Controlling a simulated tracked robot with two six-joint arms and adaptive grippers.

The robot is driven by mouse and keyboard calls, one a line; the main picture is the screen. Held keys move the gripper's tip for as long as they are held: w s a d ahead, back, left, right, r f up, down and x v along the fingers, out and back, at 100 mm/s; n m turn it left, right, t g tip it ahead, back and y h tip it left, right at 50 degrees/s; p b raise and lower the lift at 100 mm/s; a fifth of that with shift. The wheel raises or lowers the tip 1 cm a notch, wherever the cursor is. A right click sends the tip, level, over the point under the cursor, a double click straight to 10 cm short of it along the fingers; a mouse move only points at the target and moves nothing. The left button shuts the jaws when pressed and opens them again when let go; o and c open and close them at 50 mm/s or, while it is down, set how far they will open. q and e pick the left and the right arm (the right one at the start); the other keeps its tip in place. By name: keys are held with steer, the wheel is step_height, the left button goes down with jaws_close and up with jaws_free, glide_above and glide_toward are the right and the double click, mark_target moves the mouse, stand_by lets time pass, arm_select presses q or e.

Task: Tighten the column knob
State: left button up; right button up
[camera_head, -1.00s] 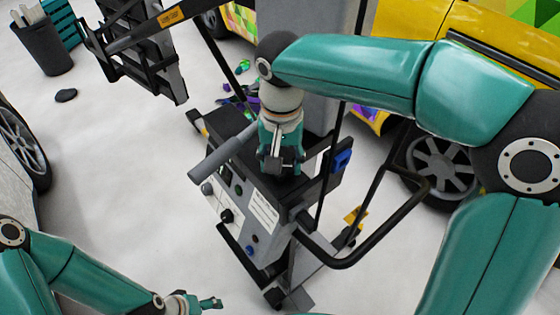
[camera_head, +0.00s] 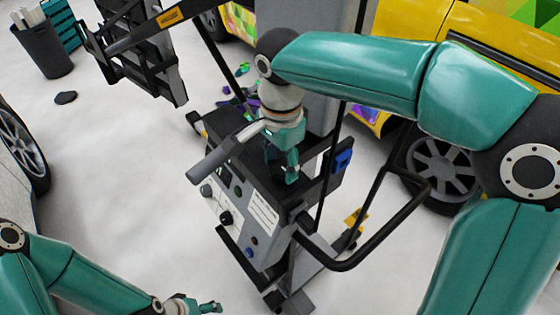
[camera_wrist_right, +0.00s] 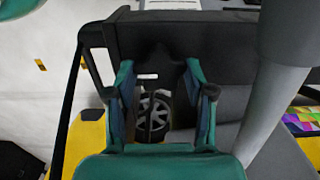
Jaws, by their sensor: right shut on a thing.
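My right gripper (camera_head: 288,173) points down at the top of the machine's control box (camera_head: 262,205), close to the grey column (camera_head: 322,85), and is shut on the knob. In the head view the gripper largely hides the knob. It also shows in the right wrist view (camera_wrist_right: 160,92), with a finger on each side. My left gripper (camera_head: 208,306) is low at the bottom edge, away from the machine; its jaw opening is unclear.
A grey handle (camera_head: 215,160) sticks out toward the front left of the box. A black tube frame (camera_head: 385,225) curves around its right side. A yellow car (camera_head: 475,40) stands behind right, and a black bin (camera_head: 43,50) at far left.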

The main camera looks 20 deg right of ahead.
mark_target(281, 166)
steer(key=shift+m, duration=0.3)
steer(key=o, duration=1.1)
steer(key=shift+o, duration=0.2)
step_height(281, 166, up, 12)
steer(key=shift+f, duration=0.1)
stand_by(0.4)
